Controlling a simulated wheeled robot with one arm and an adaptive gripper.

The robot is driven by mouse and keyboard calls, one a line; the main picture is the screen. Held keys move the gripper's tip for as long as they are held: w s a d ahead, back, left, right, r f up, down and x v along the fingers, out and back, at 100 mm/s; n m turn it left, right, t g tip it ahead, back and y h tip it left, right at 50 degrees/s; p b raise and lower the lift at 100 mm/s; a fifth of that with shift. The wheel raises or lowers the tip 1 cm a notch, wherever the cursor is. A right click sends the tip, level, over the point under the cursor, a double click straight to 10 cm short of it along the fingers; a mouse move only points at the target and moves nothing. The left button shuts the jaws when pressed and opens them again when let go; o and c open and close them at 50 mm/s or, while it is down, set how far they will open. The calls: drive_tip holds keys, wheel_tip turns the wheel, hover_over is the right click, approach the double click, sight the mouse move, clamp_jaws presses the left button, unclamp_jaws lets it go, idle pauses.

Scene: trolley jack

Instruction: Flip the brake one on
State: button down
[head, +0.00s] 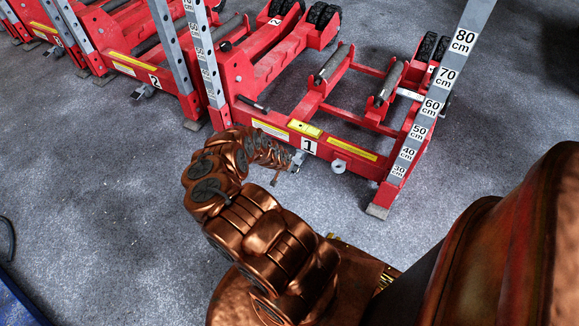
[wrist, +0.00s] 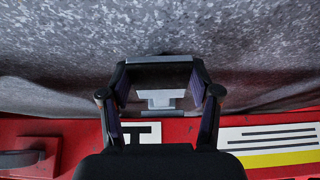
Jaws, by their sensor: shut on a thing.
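The red trolley jack marked 1 (head: 345,157) stands ahead of my arm in the head view. Its small grey metal brake pedal (head: 298,157) sticks out low at the front, just left of and below the number plate. My gripper (head: 286,163) is at this pedal, partly hidden by my copper arm. In the wrist view, my gripper (wrist: 160,82) has its two dark fingers on either side of the grey pedal (wrist: 159,99), shut on it. The exact contact is hard to make out. The red front beam (wrist: 60,128) lies just behind the gripper.
A second red jack, marked 2 (head: 150,75), stands to the left with its own grey pedal (head: 146,91). A grey upright with centimetre marks (head: 432,105) rises at the right of jack 1. The grey floor (head: 110,190) at left is clear.

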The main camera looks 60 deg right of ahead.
drive_tip(key=shift+w, duration=0.1)
idle(0.3)
drive_tip(key=shift+c, duration=1.2)
unclamp_jaws()
drive_tip(key=shift+f, duration=0.1)
drive_tip(key=shift+a+r, duration=0.25)
drive_tip(key=shift+r, duration=0.3)
drive_tip(key=shift+a+r, duration=0.45)
drive_tip(key=shift+r, duration=0.15)
drive_tip(key=a, duration=1.2)
drive_tip(key=shift+s+r, duration=0.2)
drive_tip(key=shift+s, duration=0.15)
